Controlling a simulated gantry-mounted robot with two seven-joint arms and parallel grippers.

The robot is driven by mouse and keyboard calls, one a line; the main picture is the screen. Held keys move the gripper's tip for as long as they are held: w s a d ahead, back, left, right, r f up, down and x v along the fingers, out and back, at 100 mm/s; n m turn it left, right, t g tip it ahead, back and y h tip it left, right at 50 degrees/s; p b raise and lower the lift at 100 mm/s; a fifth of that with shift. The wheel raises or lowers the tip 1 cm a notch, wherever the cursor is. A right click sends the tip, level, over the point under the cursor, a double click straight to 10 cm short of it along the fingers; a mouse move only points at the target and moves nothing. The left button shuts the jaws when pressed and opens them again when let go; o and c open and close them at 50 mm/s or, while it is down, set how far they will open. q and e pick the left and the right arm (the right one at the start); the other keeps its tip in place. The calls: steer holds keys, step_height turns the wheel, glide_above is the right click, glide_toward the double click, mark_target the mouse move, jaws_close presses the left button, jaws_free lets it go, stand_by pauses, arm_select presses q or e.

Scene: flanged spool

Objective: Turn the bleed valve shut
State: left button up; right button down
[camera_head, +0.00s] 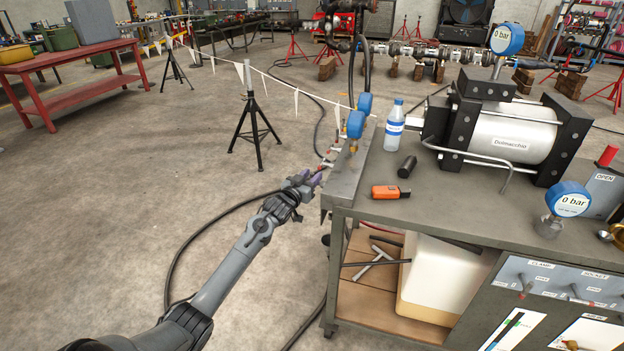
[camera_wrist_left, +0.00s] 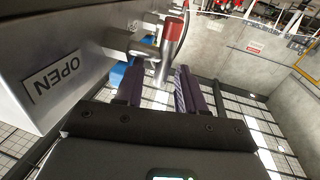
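The bleed valve's handle, a metal lever with a red end (camera_wrist_left: 173,32), shows in the left wrist view beside a grey plate labelled OPEN (camera_wrist_left: 57,78). In the head view a small red-tipped handle (camera_head: 326,164) shows at the bench's left edge. My left gripper (camera_head: 316,177) is just beyond that edge. In the left wrist view its two purple fingers (camera_wrist_left: 160,70) are apart, with the lever's metal end between them and visible gaps on both sides. I cannot tell whether either finger touches it. My right gripper is not in view.
The workbench (camera_head: 455,205) holds a pump (camera_head: 510,135), a water bottle (camera_head: 394,128), an orange device (camera_head: 385,192), a black cylinder (camera_head: 407,167) and a gauge (camera_head: 568,200). Blue-capped fittings (camera_head: 355,124) stand by its left edge. A black tripod stand (camera_head: 254,130) is farther left. Floor left of the bench is mostly open.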

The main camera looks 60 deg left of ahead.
arm_select(q)
steer(key=shift+w+a, duration=0.3)
steer(key=shift+w, duration=0.15)
jaws_close()
steer(key=shift+d+f+t+b, duration=0.1)
steer(key=shift+f+t+b, duration=0.15)
steer(key=shift+b, duration=0.35)
steer(key=shift+s+r+t+y, duration=0.15)
steer(key=shift+r+t+y, duration=0.05)
steer(key=shift+t+y, duration=0.25)
steer(key=shift+r, duration=0.1)
jaws_free()
steer(key=shift+d, duration=0.1)
